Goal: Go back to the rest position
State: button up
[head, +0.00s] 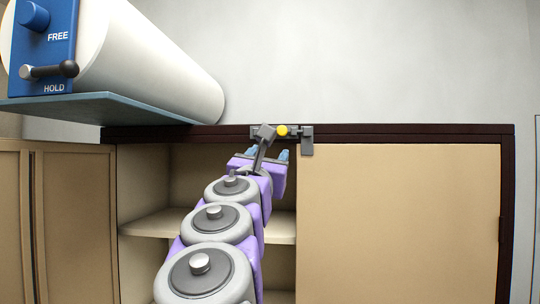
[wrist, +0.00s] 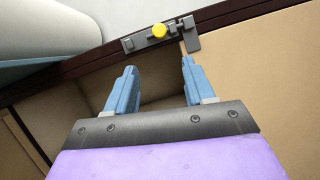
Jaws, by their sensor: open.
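My gripper (wrist: 157,88) is open and empty in the wrist view, its two blue fingers apart. In the head view my gripper (head: 268,154) is at the end of my outstretched purple and grey arm, in front of the cabinet's upper part. A grey latch with a yellow knob (head: 282,131) is on the dark top edge of the cabinet, just beyond the fingers. The latch's yellow knob also shows in the wrist view (wrist: 159,31), ahead of the fingertips and apart from them. My arm hides part of the cabinet opening in the head view.
The cabinet's dark frame (head: 420,130) surrounds an open left side with a shelf (head: 150,224) and a tan panel (head: 400,220) at right. A white roll (head: 150,60) with a blue FREE/HOLD plate (head: 60,20) rests above at left. Tan doors (head: 75,220) stand at far left.

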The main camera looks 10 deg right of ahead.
jog(key=shift+s+a+f, duration=0.2)
jog(key=shift+s, duration=0.25)
